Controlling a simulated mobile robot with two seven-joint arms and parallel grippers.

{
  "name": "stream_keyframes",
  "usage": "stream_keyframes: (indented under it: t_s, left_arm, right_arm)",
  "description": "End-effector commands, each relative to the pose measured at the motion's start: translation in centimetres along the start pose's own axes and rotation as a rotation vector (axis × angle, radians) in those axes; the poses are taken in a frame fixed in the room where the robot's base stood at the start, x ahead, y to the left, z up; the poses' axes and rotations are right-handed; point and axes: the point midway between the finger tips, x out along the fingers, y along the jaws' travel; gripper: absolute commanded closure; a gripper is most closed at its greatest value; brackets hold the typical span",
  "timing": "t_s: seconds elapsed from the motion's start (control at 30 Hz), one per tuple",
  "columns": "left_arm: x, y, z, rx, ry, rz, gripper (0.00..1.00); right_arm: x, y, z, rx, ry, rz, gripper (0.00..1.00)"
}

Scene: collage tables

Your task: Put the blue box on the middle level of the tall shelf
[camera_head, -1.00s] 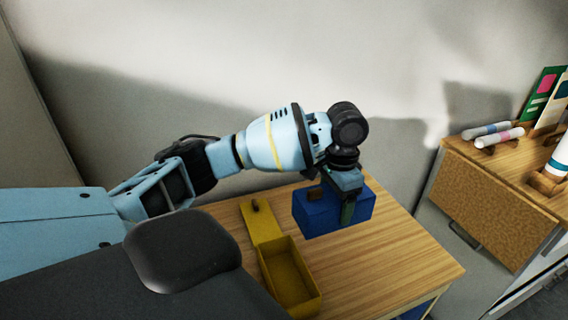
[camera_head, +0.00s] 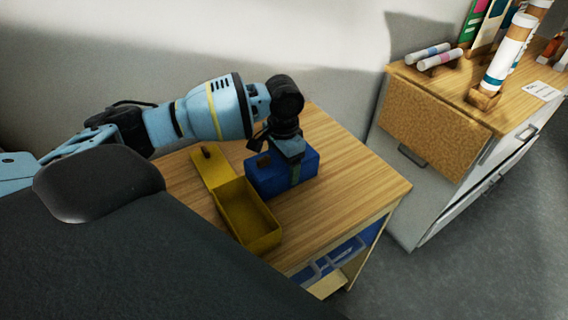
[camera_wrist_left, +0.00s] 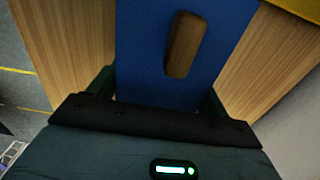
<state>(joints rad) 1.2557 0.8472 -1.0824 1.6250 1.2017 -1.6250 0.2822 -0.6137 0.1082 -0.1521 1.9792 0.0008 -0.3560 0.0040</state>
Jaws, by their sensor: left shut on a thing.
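The blue box (camera_head: 268,181) has a brown wooden handle and sits at or just above the wooden table top; I cannot tell if it touches. My left gripper (camera_head: 291,160) points down from above and is shut on the blue box. In the left wrist view the blue box (camera_wrist_left: 139,60) lies between the two dark fingers, with its handle facing the camera. My right gripper is out of view. I cannot make out a tall shelf in these frames.
An open yellow box (camera_head: 262,240) with a flap stands left of the blue box on the wooden table (camera_head: 345,190). Blue bins (camera_head: 335,262) show beneath the table top. A cabinet (camera_head: 425,110) with tubes (camera_head: 507,55) stands at right. Grey floor (camera_head: 460,225) is clear.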

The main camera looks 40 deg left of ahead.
Motion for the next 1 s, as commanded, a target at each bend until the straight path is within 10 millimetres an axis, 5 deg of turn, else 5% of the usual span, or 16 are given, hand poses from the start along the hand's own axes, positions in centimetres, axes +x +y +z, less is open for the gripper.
stream_keyframes:
  t_s: [0.47, 0.5, 0.63, 1.0]
  left_arm:
    - [0.77, 0.03, -0.06, 0.0, 0.003, 0.0, 0.47]
    - [0.82, 0.02, -0.05, 0.0, 0.002, 0.0, 0.2]
    - [0.83, 0.02, -0.05, 0.0, 0.002, 0.0, 0.03]
    - [0.56, -0.01, -0.05, 0.0, 0.003, -0.001, 0.0]
  right_arm:
    - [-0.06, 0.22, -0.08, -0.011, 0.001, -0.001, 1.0]
    - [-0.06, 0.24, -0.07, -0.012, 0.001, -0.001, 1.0]
    - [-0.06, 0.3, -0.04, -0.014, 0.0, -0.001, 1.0]
    - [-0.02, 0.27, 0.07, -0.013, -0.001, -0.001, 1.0]
